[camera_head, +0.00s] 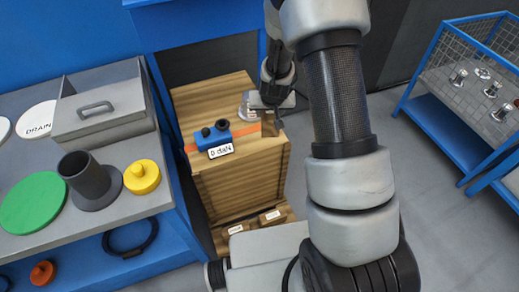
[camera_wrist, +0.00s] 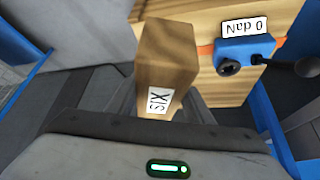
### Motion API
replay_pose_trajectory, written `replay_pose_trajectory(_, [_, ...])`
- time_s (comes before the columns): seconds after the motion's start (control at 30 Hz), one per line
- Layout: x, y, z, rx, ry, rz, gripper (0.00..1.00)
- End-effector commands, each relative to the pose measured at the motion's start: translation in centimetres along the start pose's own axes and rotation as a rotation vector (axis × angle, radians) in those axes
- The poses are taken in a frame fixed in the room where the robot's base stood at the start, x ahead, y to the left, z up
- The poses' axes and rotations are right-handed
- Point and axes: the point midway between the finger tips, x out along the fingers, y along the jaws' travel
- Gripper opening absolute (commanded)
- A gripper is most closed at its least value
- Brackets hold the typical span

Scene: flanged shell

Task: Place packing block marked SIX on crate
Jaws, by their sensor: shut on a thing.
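The packing block marked SIX (camera_wrist: 165,60) is a wooden block with a white label, seen large in the wrist view. My gripper (camera_wrist: 160,98) is shut on it, with the label facing the wrist camera. Whether the block touches the crate cannot be told.
A blue strap tensioner (camera_head: 213,136) labelled 0 daN sits on an orange strap across the crate. Labelled wooden pieces (camera_head: 270,217) lie at its foot. A left bench holds a grey box (camera_head: 100,105), a dark flanged pipe (camera_head: 88,182) and discs. A mesh-sided blue stand (camera_head: 445,85) is right.

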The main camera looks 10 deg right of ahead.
Motion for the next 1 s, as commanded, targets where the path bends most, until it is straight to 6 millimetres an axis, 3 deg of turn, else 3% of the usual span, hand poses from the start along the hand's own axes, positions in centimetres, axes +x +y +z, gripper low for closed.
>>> replay_pose_trajectory(0.03, [2.6, -0.7, 0.2, 0.004, 0.007, 0.002, 0.13])
replay_pose_trajectory(0.2, [5.6, -2.4, -1.0, 0.021, 0.006, 0.014, 0.13])
replay_pose_trajectory(0.47, [7.5, -3.7, -1.8, 0.029, 0.002, 0.018, 0.13])
replay_pose_trajectory(0.7, [11.3, -3.6, 0.4, 0.032, 0.0, 0.02, 0.13])
replay_pose_trajectory(1.0, [13.7, -3.6, 1.8, 0.031, 0.0, 0.019, 0.13])
